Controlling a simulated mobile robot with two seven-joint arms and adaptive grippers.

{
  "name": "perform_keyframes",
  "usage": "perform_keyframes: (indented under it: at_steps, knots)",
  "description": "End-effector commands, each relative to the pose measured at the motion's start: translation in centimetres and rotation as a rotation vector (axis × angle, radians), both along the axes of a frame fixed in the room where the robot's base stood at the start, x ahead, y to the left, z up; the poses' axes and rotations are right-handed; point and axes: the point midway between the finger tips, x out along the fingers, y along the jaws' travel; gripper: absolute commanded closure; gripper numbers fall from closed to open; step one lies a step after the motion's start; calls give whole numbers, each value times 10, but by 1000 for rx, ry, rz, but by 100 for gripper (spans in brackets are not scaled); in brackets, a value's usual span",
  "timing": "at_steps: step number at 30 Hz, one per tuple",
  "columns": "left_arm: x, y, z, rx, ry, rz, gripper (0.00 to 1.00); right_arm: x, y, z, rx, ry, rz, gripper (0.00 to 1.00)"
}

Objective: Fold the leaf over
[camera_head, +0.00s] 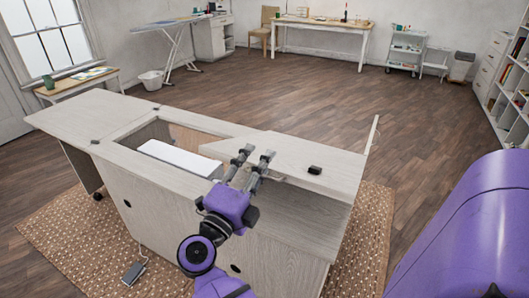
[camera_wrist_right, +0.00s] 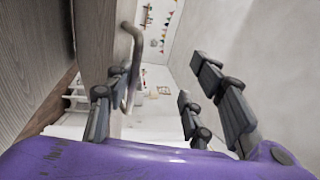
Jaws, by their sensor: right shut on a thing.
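The sewing cabinet (camera_head: 150,200) is pale grey wood, and a flat leaf (camera_head: 300,155) lies across the right part of its top. A small black fitting (camera_head: 315,170) sits on the leaf. My right gripper (camera_head: 254,158) is at the leaf's near left part, shut on what looks like its metal handle. In the wrist view a curved metal handle (camera_wrist_right: 133,62) on a wooden panel (camera_wrist_right: 95,40) runs past the left fingers of the right gripper (camera_wrist_right: 160,100); the exact contact is hard to see. My left gripper is not in view.
A white item (camera_head: 180,158) lies in the cabinet's open well. The left leaf (camera_head: 80,115) extends flat. A woven rug (camera_head: 65,230) lies under the cabinet, with a pedal (camera_head: 133,270) on it. The wooden floor (camera_head: 300,95) behind is clear.

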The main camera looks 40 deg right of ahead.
Motion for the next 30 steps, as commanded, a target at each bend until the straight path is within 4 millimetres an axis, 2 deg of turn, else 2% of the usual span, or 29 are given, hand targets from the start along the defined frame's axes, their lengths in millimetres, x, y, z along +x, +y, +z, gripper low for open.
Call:
perform_keyframes:
  at_steps: [1,3,10,30]
  knots:
    - [1,0,1,0,-2,0,74,-2,20,12,-7,-21,14,72]
    - [1,0,1,0,-2,0,74,-7,33,9,-7,-23,15,74]
    - [0,0,1,0,-1,0,74,-19,60,1,-8,-19,12,74]
    - [0,0,0,1,0,-1,74,-22,64,-2,-9,-16,11,74]
